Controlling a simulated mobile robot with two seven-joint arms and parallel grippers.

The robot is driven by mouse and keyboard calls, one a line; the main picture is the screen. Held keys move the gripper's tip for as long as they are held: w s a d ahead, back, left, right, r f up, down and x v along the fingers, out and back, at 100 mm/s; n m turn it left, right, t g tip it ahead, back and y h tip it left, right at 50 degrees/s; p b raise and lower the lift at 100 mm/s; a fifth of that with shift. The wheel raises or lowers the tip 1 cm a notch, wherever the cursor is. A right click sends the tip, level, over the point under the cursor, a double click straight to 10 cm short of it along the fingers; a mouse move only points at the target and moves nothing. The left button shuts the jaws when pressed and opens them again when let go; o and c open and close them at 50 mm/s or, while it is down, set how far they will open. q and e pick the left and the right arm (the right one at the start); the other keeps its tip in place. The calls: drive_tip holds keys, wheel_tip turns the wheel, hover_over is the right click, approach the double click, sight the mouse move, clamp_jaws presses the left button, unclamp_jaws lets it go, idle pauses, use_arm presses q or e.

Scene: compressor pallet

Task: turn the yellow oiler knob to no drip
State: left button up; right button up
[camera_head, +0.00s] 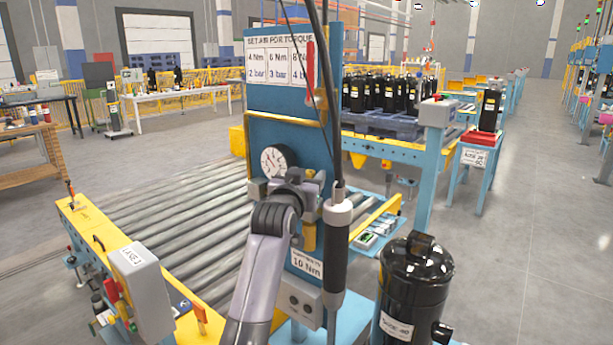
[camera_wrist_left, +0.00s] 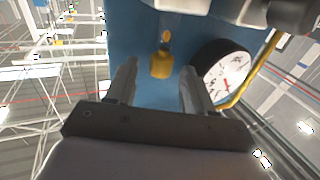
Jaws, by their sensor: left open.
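The yellow oiler knob (camera_wrist_left: 161,64) shows in the left wrist view in front of the blue panel. It lies between the lines of my two open fingers, a little beyond their tips, with nothing in the grip. In the head view my left gripper (camera_head: 303,182) is at the panel, just right of the round gauge, and hides the knob. An amber-yellow bowl (camera_head: 309,237) hangs below the gripper there. I cannot read the knob's setting. My right gripper is not in view.
The pressure gauge (camera_head: 279,161) is close beside the gripper; it also shows in the left wrist view (camera_wrist_left: 222,75). A black hanging tool (camera_head: 335,250) and its cable are just right of my arm. A black compressor (camera_head: 415,285) stands at front right. Rollers (camera_head: 170,230) lie left.

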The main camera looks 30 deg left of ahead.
use_arm(q)
drive_tip(key=shift+w, duration=0.1)
clamp_jaws()
drive_tip(key=shift+a+m+h, duration=0.15)
drive_tip(key=shift+m+h, duration=0.15)
drive_tip(key=shift+h, duration=0.2)
drive_tip(key=shift+a+m+h+b, duration=0.25)
drive_tip(key=shift+m+h+b, duration=1)
drive_tip(key=shift+h, duration=0.55)
drive_tip(key=shift+a+m+h+b, duration=0.25)
drive_tip(key=shift+m+h+b, duration=0.85)
drive_tip(key=shift+h+b, duration=0.55)
drive_tip(key=shift+a+m+h+b, duration=0.25)
drive_tip(key=shift+m+h+b, duration=0.9)
drive_tip(key=shift+h, duration=0.8)
